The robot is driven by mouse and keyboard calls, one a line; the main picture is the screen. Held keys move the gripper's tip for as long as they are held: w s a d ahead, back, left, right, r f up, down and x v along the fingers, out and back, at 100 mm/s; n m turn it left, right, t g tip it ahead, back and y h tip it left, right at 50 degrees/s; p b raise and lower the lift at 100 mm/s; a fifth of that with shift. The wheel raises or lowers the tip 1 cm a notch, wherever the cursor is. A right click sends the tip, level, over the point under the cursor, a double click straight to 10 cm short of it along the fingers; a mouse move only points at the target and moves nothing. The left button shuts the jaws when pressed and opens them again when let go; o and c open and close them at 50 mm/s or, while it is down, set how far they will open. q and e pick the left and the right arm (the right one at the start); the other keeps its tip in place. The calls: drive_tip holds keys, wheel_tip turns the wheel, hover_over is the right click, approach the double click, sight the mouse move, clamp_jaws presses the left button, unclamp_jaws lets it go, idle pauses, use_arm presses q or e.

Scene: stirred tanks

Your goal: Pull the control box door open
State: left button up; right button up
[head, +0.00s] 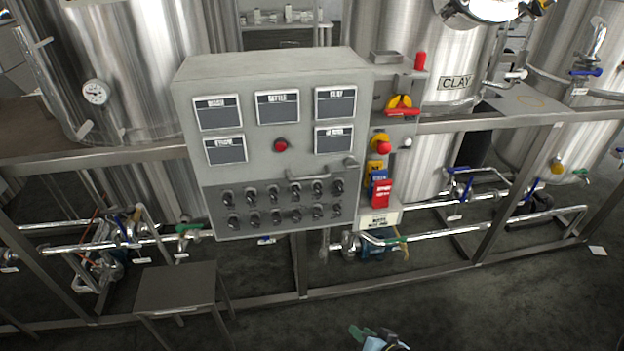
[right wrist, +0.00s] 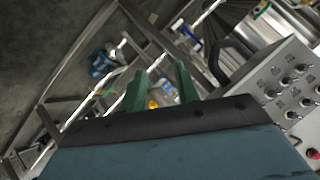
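The grey control box (head: 275,62) is mounted on the tank frame in the middle of the head view. Its front door (head: 262,172) looks closed and carries several dark displays, a red button and rows of black knobs. My left gripper is out of view.
A side panel with red and yellow switches (head: 382,145) adjoins the box's right side. Steel tanks (head: 130,60) stand behind. Frame rails (head: 400,282) and pipes (head: 460,212) run below. A small metal stool (head: 178,288) stands at lower left. The floor (head: 510,310) at lower right is mostly clear.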

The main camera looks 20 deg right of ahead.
drive_tip(key=w+r+m+t+y, duration=0.15)
drive_tip(key=w+r, duration=0.25)
drive_tip(key=r, duration=0.4)
drive_tip(key=w+r+m+t+h, duration=0.1)
drive_tip(key=w+r+m+t, duration=0.25)
drive_tip(key=r, duration=0.45)
drive_tip(key=m+t+y+p, duration=0.1)
drive_tip(key=m+t+y, duration=0.1)
drive_tip(key=m+t, duration=0.2)
approach(314, 182)
drive_tip(key=s+a+r, duration=0.2)
drive_tip(key=s+r, duration=0.2)
drive_tip(key=s, duration=0.4)
drive_tip(key=shift+h, duration=0.25)
drive_tip(key=x, duration=1.3)
drive_tip(key=shift+w+d+f, duration=0.1)
drive_tip(key=shift+w+f, duration=0.1)
clamp_jaws()
